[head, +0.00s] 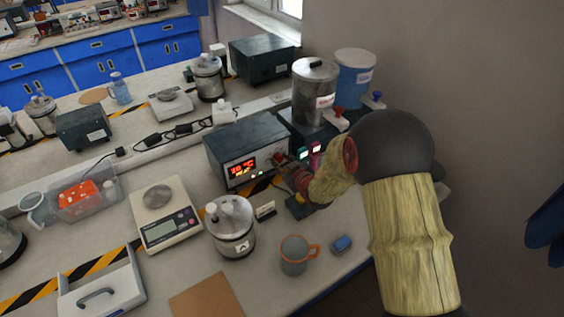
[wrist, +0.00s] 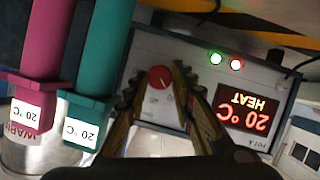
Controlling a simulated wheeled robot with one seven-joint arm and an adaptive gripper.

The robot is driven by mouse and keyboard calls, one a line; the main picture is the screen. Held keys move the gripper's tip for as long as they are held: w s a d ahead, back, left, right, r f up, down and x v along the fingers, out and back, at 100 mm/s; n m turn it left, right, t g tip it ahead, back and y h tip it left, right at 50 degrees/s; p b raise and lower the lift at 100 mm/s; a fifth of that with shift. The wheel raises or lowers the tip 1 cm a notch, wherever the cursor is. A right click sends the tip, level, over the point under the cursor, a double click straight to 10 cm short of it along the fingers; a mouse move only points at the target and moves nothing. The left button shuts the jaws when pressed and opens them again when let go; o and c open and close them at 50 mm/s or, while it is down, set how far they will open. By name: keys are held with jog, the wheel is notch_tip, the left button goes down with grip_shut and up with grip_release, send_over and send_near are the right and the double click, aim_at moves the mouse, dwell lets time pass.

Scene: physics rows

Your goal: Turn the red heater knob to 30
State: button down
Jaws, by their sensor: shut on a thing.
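The red heater knob (wrist: 160,78) is on the pale front panel of a dark heater box (head: 248,138). My gripper (wrist: 160,90) has one finger on each side of the knob and is shut on it. In the head view my gripper (head: 284,166) reaches the right part of the panel from the right, and the knob is mostly hidden there. The heater display (wrist: 243,118), upside down in the wrist view, reads 20 °C HEAT. It also glows red in the head view (head: 242,166). A light mark shows on the knob's face; its exact setting is unclear.
Pink (wrist: 45,45) and teal (wrist: 102,50) parts with 20 °C labels are close beside my gripper. A silver canister (head: 315,92) and a blue one (head: 355,78) stand behind. A jar (head: 231,230), scale (head: 162,212) and mug (head: 295,256) stand in front.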

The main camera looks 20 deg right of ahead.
jog(key=c, duration=1.5)
grip_release()
jog(key=shift+r, duration=0.1)
jog(key=v, duration=0.8)
jog(key=shift+a, duration=0.15)
